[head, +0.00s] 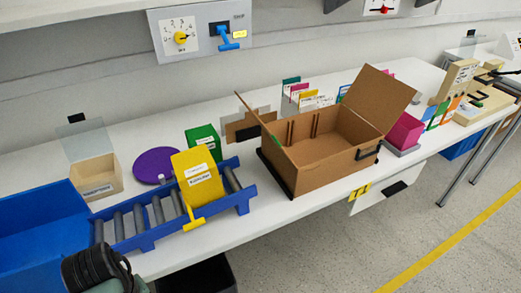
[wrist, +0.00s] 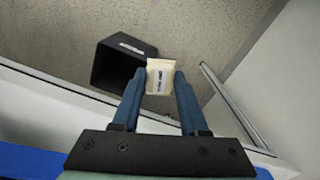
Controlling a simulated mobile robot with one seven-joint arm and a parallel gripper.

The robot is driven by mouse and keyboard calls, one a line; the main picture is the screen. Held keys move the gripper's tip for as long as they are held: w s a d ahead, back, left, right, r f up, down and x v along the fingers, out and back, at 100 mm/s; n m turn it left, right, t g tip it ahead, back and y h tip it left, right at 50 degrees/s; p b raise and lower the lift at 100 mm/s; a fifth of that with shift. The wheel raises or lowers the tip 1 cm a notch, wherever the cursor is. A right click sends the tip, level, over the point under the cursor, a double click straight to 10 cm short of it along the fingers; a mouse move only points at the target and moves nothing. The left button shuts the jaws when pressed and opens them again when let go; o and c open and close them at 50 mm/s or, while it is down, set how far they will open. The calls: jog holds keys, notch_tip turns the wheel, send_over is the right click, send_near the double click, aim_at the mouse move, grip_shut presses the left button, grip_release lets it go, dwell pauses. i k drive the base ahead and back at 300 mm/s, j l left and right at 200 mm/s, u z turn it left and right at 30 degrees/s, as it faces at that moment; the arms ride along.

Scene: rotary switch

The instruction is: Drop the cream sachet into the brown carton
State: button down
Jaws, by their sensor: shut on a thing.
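The cream sachet (wrist: 161,79) is small, pale and printed with dark text. In the wrist view my gripper (wrist: 158,73) has its two blue fingers shut on the sachet's sides, and it hangs above the floor past the table edge. In the head view the brown carton (head: 289,172) stands open on the white table right of centre, its flaps raised. Its visible inside looks empty, though part of the floor is hidden by the near wall. The sachet and fingertips do not show in the head view; a dark part of my arm shows at the lower left.
A black bin (wrist: 108,68) stands on the floor below my gripper. A blue roller conveyor (head: 150,238) with a yellow box (head: 197,180) lies between the lower left and the carton. A green box (head: 203,140) and purple disc (head: 157,166) stand behind it.

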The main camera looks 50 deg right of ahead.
aim_at(321, 147)
jog(key=z, duration=1.25)
